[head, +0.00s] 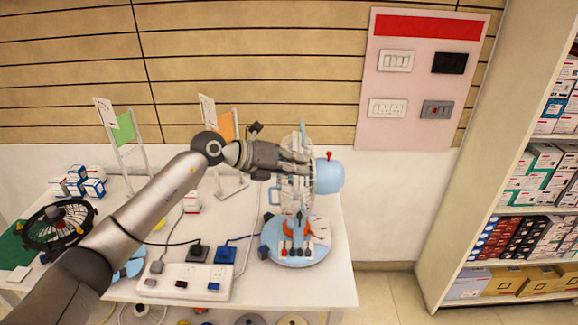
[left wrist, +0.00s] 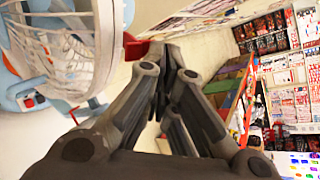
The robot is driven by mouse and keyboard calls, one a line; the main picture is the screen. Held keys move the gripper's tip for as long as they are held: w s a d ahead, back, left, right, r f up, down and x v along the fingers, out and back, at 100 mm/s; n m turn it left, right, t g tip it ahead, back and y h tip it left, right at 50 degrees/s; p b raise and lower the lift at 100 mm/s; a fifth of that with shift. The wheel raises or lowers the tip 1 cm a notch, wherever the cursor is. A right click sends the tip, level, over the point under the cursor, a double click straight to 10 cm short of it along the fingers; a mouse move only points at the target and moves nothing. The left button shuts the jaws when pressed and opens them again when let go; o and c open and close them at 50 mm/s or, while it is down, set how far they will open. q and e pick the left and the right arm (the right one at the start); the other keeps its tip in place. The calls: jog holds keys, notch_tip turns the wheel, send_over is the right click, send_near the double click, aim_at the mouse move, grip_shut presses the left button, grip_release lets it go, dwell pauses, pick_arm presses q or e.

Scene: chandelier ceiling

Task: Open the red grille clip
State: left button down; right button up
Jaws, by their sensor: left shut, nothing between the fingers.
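A light blue desk fan stands on the table, its white wire grille (head: 296,190) facing left and its rounded blue housing (head: 329,178) at the right. A small red part (head: 329,155) sticks up at the housing's top. My left gripper (head: 308,160) is shut and empty, reaching across the grille's upper part with its tips just left of that red part. In the left wrist view, the grille (left wrist: 66,38) is at the left, and a red part (left wrist: 134,48) lies close beside the shut fingers. I cannot tell whether they touch. My right gripper is not in view.
The fan's blue base (head: 297,254) rests near the table's right edge. A white power strip (head: 184,281) with plugs and cords lies to its left. A dark fan (head: 57,226) and small boxes (head: 80,183) stand farther left. A switch panel (head: 421,80) hangs behind; shelves (head: 500,185) stand at right.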

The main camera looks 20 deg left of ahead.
pick_arm(q)
jog(key=shift+a+f, duration=0.1)
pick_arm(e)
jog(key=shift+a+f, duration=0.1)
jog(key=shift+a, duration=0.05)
pick_arm(q)
jog(key=shift+a+f+b, duration=0.3)
jog(key=shift+a+b, duration=0.25)
jog(key=shift+a, duration=0.1)
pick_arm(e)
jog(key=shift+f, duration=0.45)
